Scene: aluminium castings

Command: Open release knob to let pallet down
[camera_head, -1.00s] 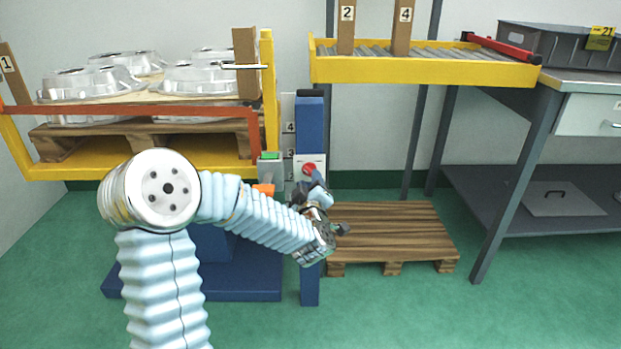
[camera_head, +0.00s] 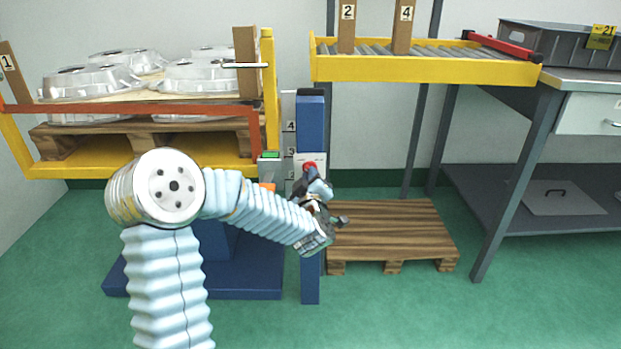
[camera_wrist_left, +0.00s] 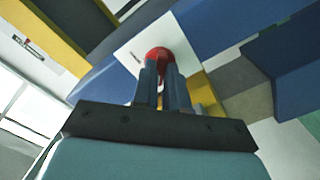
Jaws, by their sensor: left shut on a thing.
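The red release knob (camera_head: 310,166) sits on a white plate (camera_head: 318,159) on the blue post. It also shows in the left wrist view, where the red knob (camera_wrist_left: 158,53) is between the tips of my left gripper (camera_wrist_left: 163,68). My left gripper (camera_head: 311,176) is shut on the knob, and its fingers hide part of it in the head view. The loaded wooden pallet (camera_head: 100,138) rests on the raised yellow lift platform (camera_head: 75,173) at the left, carrying several shiny aluminium castings (camera_head: 92,81). My right gripper is not in view.
An orange bar (camera_head: 140,108) crosses the front of the lift. An empty wooden pallet (camera_head: 390,228) lies on the floor right of the post. A yellow roller conveyor (camera_head: 425,70) and a grey bench (camera_head: 525,150) stand at the right. Green floor is free in front.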

